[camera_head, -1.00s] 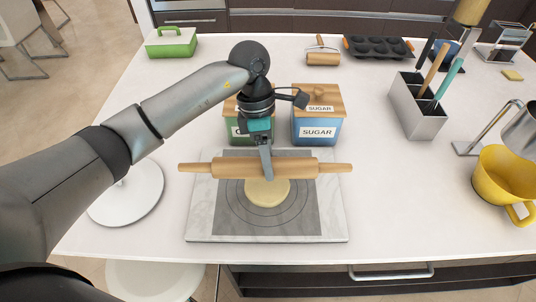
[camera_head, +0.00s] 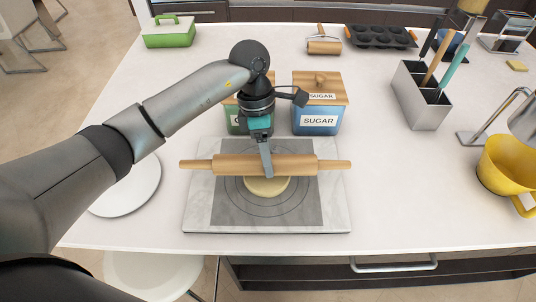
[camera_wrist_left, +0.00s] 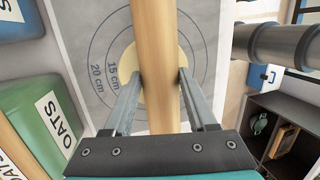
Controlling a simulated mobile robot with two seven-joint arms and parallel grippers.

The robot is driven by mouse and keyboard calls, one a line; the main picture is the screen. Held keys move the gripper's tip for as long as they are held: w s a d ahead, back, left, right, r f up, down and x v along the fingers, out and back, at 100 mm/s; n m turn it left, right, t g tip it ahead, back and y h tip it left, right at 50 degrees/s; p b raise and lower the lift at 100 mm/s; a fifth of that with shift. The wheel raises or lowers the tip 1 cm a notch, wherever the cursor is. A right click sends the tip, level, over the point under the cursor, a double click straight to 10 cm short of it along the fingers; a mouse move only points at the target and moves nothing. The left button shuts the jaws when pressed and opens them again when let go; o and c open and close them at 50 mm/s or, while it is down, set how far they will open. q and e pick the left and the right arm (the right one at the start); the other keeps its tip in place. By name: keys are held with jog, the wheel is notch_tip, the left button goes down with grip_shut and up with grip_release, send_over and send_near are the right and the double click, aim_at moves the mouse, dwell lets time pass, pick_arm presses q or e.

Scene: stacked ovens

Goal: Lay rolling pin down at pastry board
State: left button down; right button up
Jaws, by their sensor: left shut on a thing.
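The wooden rolling pin (camera_head: 295,165) lies crosswise over the pastry board (camera_head: 340,218), a marble slab with a grey ringed mat. A round of pale dough (camera_head: 267,187) sits on the mat, partly hidden under the pin. My left gripper (camera_head: 266,172) is shut on the middle of the pin from above. In the left wrist view the pin (camera_wrist_left: 155,60) runs between the two fingers (camera_wrist_left: 155,82). I cannot tell whether the pin touches the dough or hovers just over it. My right gripper is not in view.
A blue sugar canister (camera_head: 318,115) and a green oats canister (camera_head: 235,117) stand just behind the board. A white round plate (camera_head: 130,190) is left of it. A utensil holder (camera_head: 420,100) and yellow mixer bowl (camera_head: 507,165) stand right. The counter right of the board is clear.

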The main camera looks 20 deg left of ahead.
pick_arm(q)
jog(key=shift+f+b, duration=0.3)
jog(key=shift+f, duration=0.05)
jog(key=shift+c, duration=0.6)
grip_release()
jog(key=v, duration=1.5)
jog(key=shift+r, duration=0.2)
